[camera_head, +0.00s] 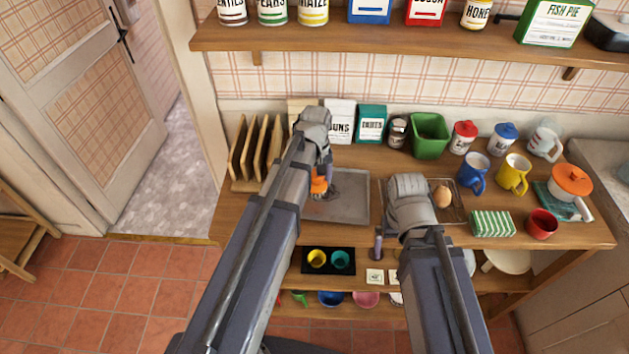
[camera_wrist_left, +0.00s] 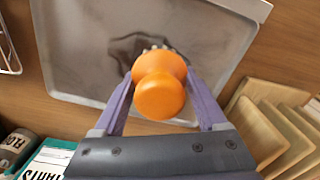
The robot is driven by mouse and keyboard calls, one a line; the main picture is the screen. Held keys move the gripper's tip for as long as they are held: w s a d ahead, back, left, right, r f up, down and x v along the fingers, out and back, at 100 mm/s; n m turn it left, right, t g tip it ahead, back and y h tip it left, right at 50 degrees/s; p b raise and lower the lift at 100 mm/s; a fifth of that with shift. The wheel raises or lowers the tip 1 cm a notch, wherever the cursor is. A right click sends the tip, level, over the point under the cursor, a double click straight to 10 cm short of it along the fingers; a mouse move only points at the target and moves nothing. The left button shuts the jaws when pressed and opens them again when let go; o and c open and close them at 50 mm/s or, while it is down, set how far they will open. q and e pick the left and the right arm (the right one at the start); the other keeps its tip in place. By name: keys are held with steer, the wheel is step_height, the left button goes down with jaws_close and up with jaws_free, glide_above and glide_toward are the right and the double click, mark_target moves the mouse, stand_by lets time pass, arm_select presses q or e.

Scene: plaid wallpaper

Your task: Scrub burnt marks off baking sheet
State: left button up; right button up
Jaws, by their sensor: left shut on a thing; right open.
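The grey baking sheet (camera_head: 349,206) lies on the wooden counter, left of centre. It fills much of the left wrist view (camera_wrist_left: 215,35), where a dark burnt mark (camera_wrist_left: 125,45) shows near its middle. My left gripper (camera_head: 320,180) is shut on a scrubbing brush with a round orange knob (camera_wrist_left: 160,95), also visible in the head view (camera_head: 318,187). Pale bristles show at the mark's edge; whether they press on the sheet I cannot tell. My right gripper (camera_head: 385,248) is open and empty near the counter's front edge, right of the sheet; its wrist partly hides it.
A wire rack (camera_head: 460,212) with a brown egg-like item stands right of the sheet. A wooden rack (camera_head: 255,150) is at left; jars, mugs and a green bin (camera_head: 430,135) line the back. A striped cloth (camera_head: 492,223) and red cup (camera_head: 541,223) lie right.

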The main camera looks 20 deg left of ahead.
mark_target(315, 171)
arm_select(q)
steer(key=shift+w+d, duration=0.2)
steer(key=shift+d, duration=0.6)
steer(key=shift+w+d, duration=0.15)
steer(key=shift+d, duration=0.65)
steer(key=shift+f, duration=0.1)
steer(key=shift+c, duration=0.6)
steer(key=shift+s+a, duration=0.2)
steer(key=shift+a, duration=0.7)
steer(key=shift+s+a, duration=0.15)
steer(key=shift+a, duration=0.75)
steer(key=shift+r, duration=0.2)
step_height(315, 171, up, 6)
steer(key=p, duration=0.6)
steer(key=shift+f, duration=0.1)
